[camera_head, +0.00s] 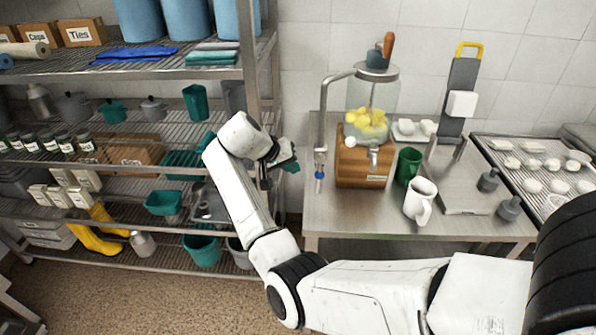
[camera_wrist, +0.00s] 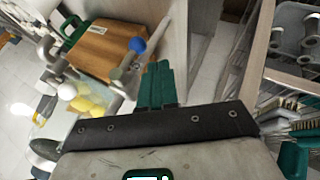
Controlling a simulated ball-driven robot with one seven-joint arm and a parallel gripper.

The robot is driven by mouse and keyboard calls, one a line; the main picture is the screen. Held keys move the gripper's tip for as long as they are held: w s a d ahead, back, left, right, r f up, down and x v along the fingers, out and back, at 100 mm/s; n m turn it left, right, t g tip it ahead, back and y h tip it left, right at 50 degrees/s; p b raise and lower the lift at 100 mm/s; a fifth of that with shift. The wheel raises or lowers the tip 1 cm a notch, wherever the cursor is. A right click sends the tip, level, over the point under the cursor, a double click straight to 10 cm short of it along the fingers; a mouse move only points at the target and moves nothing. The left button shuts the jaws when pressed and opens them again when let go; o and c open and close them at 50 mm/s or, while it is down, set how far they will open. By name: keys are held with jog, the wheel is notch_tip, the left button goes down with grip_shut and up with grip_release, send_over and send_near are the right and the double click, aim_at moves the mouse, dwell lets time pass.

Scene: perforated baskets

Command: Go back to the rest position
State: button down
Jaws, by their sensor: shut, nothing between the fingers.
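My gripper (camera_head: 291,165) is in the head view, at the end of my raised white arm, between the shelf rack and the steel table. In the wrist view its two teal fingers (camera_wrist: 156,82) are side by side with no gap showing, and nothing is held between them. The fingertips are in free space, with the drink dispenser's wooden base (camera_wrist: 110,48) beyond them on the left and shelf contents on the right.
The wire shelf rack (camera_head: 245,75) stands left, holding teal baskets (camera_head: 165,203), pots and boxes. The steel table (camera_head: 322,215) carries the dispenser (camera_head: 362,168), a green mug (camera_head: 408,165) and a white mug (camera_head: 420,200). A tray (camera_head: 500,150) of white pieces lies right.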

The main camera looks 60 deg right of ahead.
jog(key=b+v, duration=0.1)
jog(key=v, duration=0.5)
jog(key=shift+w+a+r, duration=0.15)
jog(key=shift+w+a, duration=0.05)
